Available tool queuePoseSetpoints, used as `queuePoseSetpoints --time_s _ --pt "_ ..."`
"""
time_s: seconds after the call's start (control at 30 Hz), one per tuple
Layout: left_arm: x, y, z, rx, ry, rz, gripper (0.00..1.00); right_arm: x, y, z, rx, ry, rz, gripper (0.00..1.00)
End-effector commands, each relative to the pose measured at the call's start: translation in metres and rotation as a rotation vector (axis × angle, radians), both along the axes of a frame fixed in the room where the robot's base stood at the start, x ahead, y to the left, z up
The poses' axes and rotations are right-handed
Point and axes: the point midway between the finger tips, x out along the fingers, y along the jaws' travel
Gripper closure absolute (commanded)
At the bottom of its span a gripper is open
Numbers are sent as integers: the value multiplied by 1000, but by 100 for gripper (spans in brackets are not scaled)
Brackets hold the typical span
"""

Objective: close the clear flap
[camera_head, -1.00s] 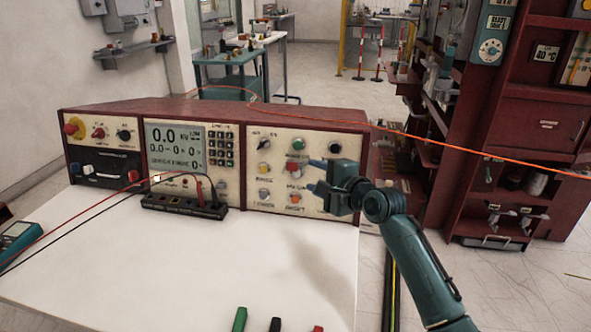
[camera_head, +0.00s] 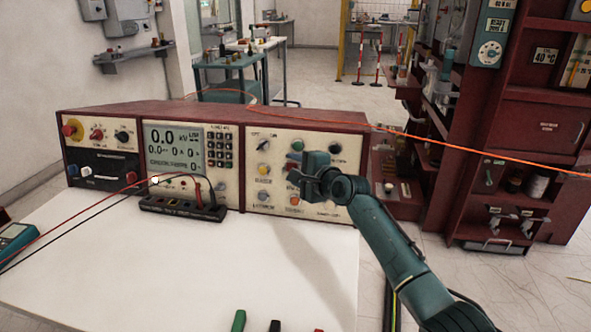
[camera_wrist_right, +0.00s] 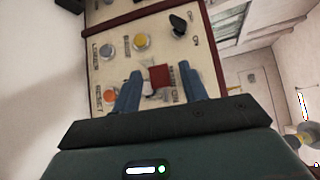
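My right gripper (camera_head: 297,172) is held close in front of the right-hand section of the control panel (camera_head: 275,150). In the right wrist view its two blue fingers (camera_wrist_right: 160,72) are apart, with nothing visibly gripped. Between them shows a red square part (camera_wrist_right: 158,77) with whitish bits around it on the panel face. I cannot make out the clear flap as a separate piece, nor its angle. In the head view the gripper hides that part of the panel. My left gripper is not in view.
Near the fingers are an orange button (camera_wrist_right: 109,96), a yellow button (camera_wrist_right: 141,41) and a black knob (camera_wrist_right: 178,25). A black terminal block (camera_head: 180,207) with leads stands before the panel. An orange cable (camera_head: 440,140) runs across at right. The white tabletop (camera_head: 240,270) is largely clear.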

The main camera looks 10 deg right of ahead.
Motion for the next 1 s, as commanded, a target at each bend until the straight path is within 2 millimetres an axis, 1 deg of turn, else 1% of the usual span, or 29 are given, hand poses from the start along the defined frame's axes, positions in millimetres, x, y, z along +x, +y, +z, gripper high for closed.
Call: queuePoseSetpoints --time_s 0.03,0.07,0.5,0.77,0.9,0.93,1.0 --pt "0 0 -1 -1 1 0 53 0 0 0 0 0 0 61" --pt "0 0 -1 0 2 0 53 0 0 0 0 0 0 64" --pt "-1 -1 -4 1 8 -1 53 0 0 0 1 0 0 100" --pt "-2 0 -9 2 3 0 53 -1 0 -4 -6 -19 0 100" --pt "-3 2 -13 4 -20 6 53 -2 0 -11 -20 -69 -1 100" --pt "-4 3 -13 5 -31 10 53 -3 0 -13 -25 -82 0 100" --pt "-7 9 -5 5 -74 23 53 -3 1 -17 -38 -120 -1 100"
